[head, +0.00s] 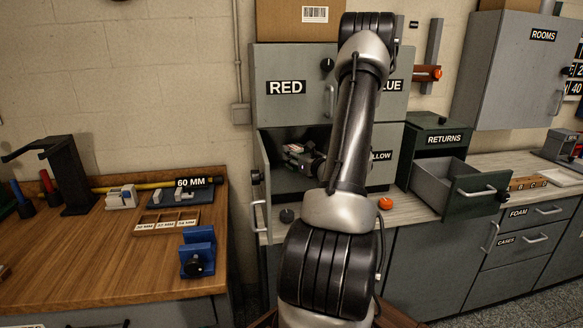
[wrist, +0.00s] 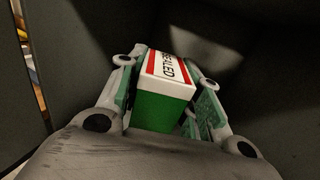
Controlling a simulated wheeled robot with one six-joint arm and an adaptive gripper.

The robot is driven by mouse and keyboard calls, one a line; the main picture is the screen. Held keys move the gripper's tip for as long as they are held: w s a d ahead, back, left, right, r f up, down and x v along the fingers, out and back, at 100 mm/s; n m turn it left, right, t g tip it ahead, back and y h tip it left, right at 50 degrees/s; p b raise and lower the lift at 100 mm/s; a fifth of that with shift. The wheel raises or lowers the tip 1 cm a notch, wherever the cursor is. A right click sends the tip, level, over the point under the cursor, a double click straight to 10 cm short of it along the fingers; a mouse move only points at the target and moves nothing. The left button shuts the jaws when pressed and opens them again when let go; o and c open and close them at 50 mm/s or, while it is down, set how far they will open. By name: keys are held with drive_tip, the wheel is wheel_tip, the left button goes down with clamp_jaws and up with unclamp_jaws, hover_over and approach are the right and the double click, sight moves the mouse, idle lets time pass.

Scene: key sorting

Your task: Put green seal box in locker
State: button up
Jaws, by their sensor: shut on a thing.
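The green seal box (wrist: 161,108) has a green body and a white top with red stripes and dark lettering. In the wrist view it sits between the two fingers of my gripper (wrist: 165,78), which is shut on it. In the head view my gripper (head: 297,152) is inside the dark open locker compartment (head: 275,140), below the door marked RED. The box shows there only as a small pale and red patch. The open compartment's door (head: 262,180) is swung out at the left. I cannot tell whether the box touches the compartment floor.
Closed locker doors marked RED (head: 285,68), BLUE (head: 394,95) and YELLOW (head: 382,172) surround the compartment. The RETURNS drawer (head: 470,190) stands open at right. A dark round knob (head: 287,215) and an orange one (head: 385,203) lie on the counter in front.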

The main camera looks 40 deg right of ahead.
drive_tip(key=shift+w+d+f, duration=0.3)
drive_tip(key=shift+w+f, duration=0.2)
drive_tip(key=shift+f, duration=0.2)
drive_tip(key=shift+w+d+f, duration=0.35)
drive_tip(key=shift+w+f, duration=0.2)
drive_tip(key=shift+f, duration=0.1)
drive_tip(key=shift+w+d+f, duration=0.3)
drive_tip(key=shift+w+f, duration=0.2)
drive_tip(key=shift+f, duration=0.2)
wheel_tip(320, 180, down, 3)
drive_tip(key=shift+r, duration=0.2)
drive_tip(key=shift+w+d+f, duration=0.15)
drive_tip(key=shift+w, duration=0.05)
drive_tip(key=shift+f, duration=0.1)
drive_tip(key=o, duration=1.1)
drive_tip(key=shift+s, duration=0.15)
drive_tip(key=s, duration=0.4)
drive_tip(key=s+a, duration=0.1)
drive_tip(key=s, duration=0.2)
drive_tip(key=s+a, duration=0.1)
drive_tip(key=s, duration=0.3)
drive_tip(key=shift+s, duration=0.3)
